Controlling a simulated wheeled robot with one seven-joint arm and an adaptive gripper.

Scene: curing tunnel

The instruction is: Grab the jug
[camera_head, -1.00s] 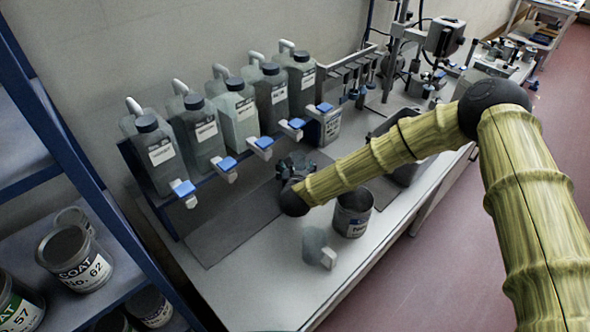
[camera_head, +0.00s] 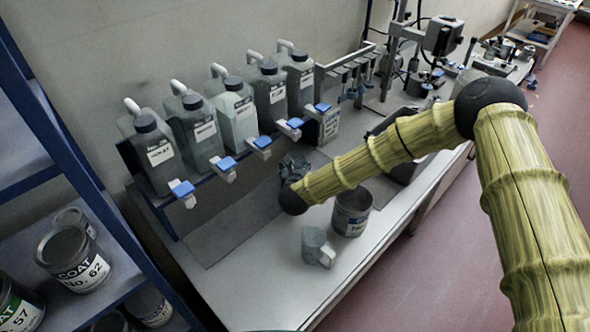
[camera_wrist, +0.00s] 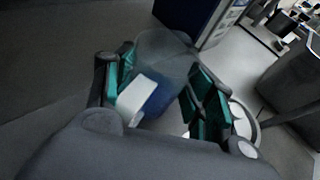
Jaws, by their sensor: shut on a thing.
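In the wrist view a translucent jug (camera_wrist: 165,55) with a white handle (camera_wrist: 136,97) is between the green-padded fingers of my gripper (camera_wrist: 160,98). The gripper is shut on it. In the head view my gripper (camera_head: 293,165) is low over the dark mat on the bench, in front of the row of bottles. The jug in it is mostly hidden there by the gripper and wrist. A similar clear vessel (camera_head: 312,240) with a white handle stands on the bench, nearer the front and apart from the gripper.
Several bottles (camera_head: 202,140) with blue-levered taps stand on a rack behind. A blue shelf with paint tins (camera_head: 75,262) is at left. The bench front (camera_head: 255,295) is clear.

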